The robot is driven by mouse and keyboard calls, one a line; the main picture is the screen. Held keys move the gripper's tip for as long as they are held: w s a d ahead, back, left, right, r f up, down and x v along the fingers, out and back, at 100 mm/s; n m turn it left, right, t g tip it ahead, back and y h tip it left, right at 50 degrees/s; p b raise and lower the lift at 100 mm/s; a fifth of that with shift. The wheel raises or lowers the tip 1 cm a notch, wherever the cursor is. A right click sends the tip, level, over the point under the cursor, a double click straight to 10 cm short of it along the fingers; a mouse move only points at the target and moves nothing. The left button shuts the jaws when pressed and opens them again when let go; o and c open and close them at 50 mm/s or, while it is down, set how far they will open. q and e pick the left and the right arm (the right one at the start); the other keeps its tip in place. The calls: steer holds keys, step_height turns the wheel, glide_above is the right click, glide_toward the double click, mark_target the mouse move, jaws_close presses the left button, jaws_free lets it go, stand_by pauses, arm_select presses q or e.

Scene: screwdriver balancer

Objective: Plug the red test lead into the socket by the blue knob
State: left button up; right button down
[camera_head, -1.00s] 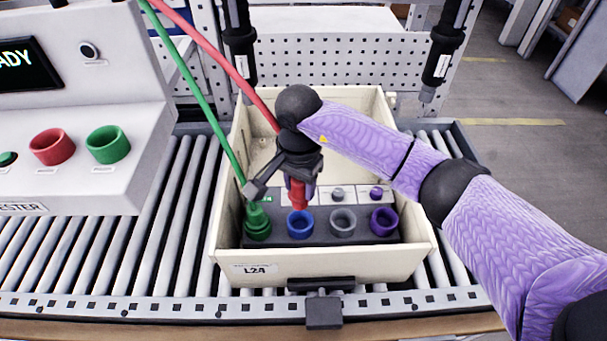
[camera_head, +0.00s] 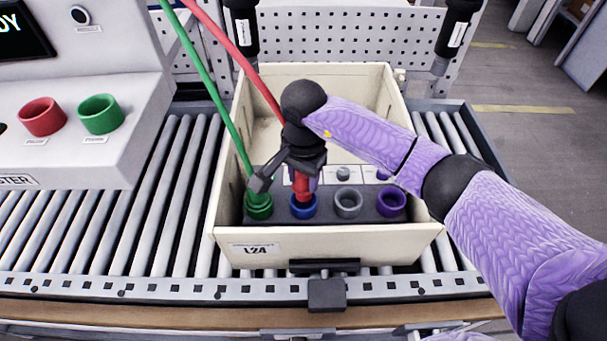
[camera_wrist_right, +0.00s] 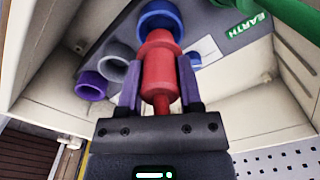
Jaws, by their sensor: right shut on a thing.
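The red test lead's plug (camera_head: 302,186) is held in my right gripper (camera_head: 302,165). It points down at the blue-ringed socket (camera_head: 303,208), its lower end overlapping the ring; how deep it sits is hidden. In the right wrist view the red plug (camera_wrist_right: 160,72) is between the two purple fingers, its far end against the blue ring (camera_wrist_right: 160,14). My left gripper is not in view.
A green lead's plug stands in the green socket (camera_head: 259,207), left of blue. Grey (camera_head: 348,203) and purple (camera_head: 391,203) sockets are empty at right. All sit in a cream bin (camera_head: 330,244) on rollers. A tester (camera_head: 75,140) stands at left.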

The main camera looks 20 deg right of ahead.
steer(key=shift+f, duration=0.1)
steer(key=shift+f+b, duration=1.8)
steer(key=shift+f, duration=0.15)
steer(key=shift+c, duration=0.9)
jaws_free()
step_height(320, 180, up, 10)
steer(key=shift+r+p, duration=0.1)
steer(key=shift+p, duration=0.9)
